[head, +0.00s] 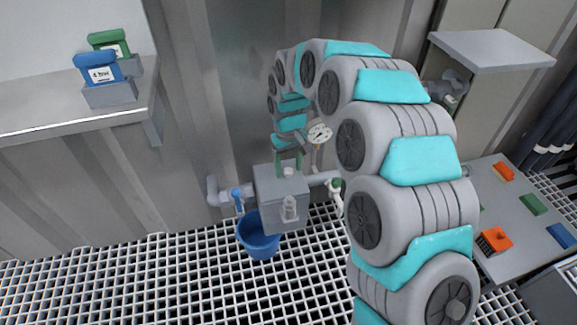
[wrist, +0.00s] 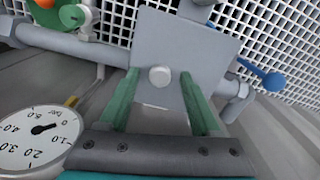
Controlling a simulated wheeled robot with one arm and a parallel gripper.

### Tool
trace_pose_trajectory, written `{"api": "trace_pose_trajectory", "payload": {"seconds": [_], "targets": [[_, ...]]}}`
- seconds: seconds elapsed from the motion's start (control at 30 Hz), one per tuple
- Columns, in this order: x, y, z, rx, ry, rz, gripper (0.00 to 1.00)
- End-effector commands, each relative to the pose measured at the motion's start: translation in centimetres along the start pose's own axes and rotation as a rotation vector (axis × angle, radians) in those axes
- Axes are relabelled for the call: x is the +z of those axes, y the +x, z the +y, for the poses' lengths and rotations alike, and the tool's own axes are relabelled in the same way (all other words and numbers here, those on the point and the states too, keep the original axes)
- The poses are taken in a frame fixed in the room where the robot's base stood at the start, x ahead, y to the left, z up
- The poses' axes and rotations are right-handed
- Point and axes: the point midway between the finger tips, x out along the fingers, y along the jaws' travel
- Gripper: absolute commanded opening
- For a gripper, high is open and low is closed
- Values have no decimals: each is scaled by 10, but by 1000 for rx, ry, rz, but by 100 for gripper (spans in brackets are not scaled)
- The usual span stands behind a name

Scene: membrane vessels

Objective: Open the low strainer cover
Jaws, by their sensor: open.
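The low strainer is a grey box (head: 280,212) set in a horizontal pipe close to the wall, just above the floor grating. Its flat grey cover (wrist: 190,50) is shut and has a pale round knob (wrist: 160,76), also visible in the head view (head: 288,171). My gripper (head: 288,166) points down over the cover from above. In the wrist view its two green fingers (wrist: 159,80) are open, with the knob framed between their tips and gaps on both sides. I cannot tell whether the tips reach down to knob height.
A pressure gauge (wrist: 38,138) stands close beside my gripper. A blue-handled valve (head: 237,194) is left of the box and a green-handled valve (head: 336,184) right of it. A blue bucket (head: 258,242) sits below. A shelf (head: 60,100) juts out at upper left.

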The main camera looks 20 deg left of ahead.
Motion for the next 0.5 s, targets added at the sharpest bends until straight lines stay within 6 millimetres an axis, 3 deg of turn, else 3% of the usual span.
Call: {"api": "trace_pose_trajectory", "payload": {"seconds": [0.17, 0.5], "targets": [[0, 0, 0, 0, 0, 0, 64], [0, 0, 0, 0, 0, -1, 26]]}}
